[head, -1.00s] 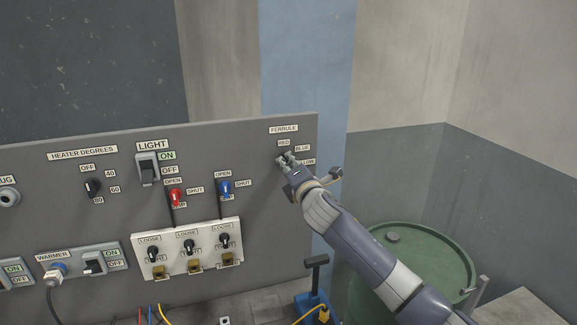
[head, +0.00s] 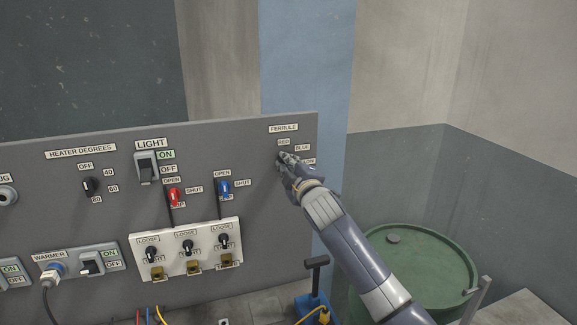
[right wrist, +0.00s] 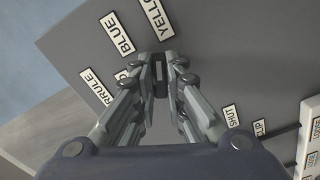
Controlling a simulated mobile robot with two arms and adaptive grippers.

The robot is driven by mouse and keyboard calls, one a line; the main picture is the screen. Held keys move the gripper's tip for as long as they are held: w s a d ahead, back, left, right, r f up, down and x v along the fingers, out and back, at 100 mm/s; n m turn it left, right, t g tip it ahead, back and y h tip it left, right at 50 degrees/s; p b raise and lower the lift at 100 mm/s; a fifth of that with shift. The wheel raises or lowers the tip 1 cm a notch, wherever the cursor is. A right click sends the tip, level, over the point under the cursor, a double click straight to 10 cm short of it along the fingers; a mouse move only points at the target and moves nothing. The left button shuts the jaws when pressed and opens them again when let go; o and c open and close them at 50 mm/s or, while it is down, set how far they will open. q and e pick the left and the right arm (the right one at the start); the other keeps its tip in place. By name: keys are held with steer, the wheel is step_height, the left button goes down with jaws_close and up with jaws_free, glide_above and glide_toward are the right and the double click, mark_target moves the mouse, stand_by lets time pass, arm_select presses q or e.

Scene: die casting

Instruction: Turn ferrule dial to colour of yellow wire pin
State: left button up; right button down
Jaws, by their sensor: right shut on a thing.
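The ferrule dial (right wrist: 160,76) is a small dark knob on the grey panel, seen between my fingertips in the right wrist view. My right gripper (head: 284,159) is shut on it; its fingers (right wrist: 160,72) stand on either side of the knob. The fingers mostly hide the dial in the head view, and I cannot tell which colour it points to. The FERRULE label (head: 284,128), RED label (head: 284,142) and BLUE label (head: 302,148) are around it. The YELLOW label (right wrist: 157,18) shows in the wrist view. A yellow wire (head: 162,315) shows at the bottom edge; its pin cannot be made out.
The grey panel (head: 80,220) also bears a heater knob (head: 89,187), a light switch (head: 147,167), red (head: 173,197) and blue (head: 224,188) valve handles and a white plate (head: 214,261). A green drum (head: 430,260) stands at the right, below my arm.

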steer(key=shift+f+m, duration=0.15)
steer(key=shift+m, duration=0.45)
steer(key=c, duration=1.6)
jaws_free()
steer(key=shift+c, duration=0.2)
steer(key=v, duration=1.2)
